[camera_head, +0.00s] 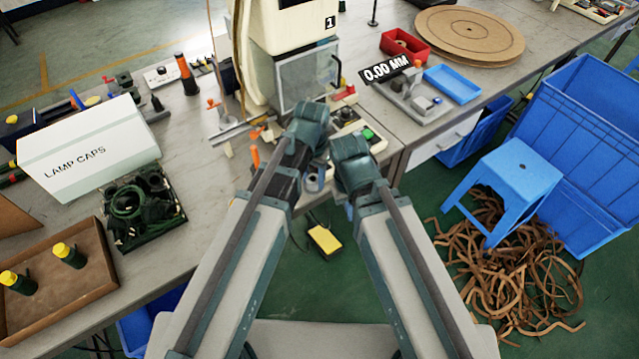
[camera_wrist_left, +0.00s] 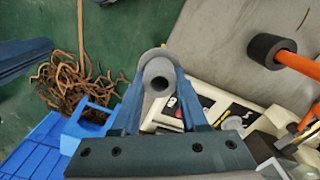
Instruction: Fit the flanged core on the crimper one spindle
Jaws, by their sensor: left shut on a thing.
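The flanged core, a grey ring with a round bore (camera_wrist_left: 158,76), sits between the fingertips of my left gripper (camera_wrist_left: 157,88), which is shut on it. The bore faces the left wrist camera. In the head view the grey core (camera_head: 313,183) shows between my two wrists, over the table's front edge. Crimper one (camera_head: 293,45), a cream machine marked 1 with a clear guard, stands behind my grippers. I cannot make out its spindle. My right wrist (camera_head: 352,168) is beside and below the left; its fingers are hidden.
Crimper one's control panel, with a green button (camera_head: 368,134), is close behind my wrists. An orange-handled tool with a dark cylindrical end (camera_wrist_left: 267,47) is near the core's right. A white lamp caps box (camera_head: 88,150) and a dark crate (camera_head: 148,232) stand left. A blue stool (camera_head: 515,172) is right.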

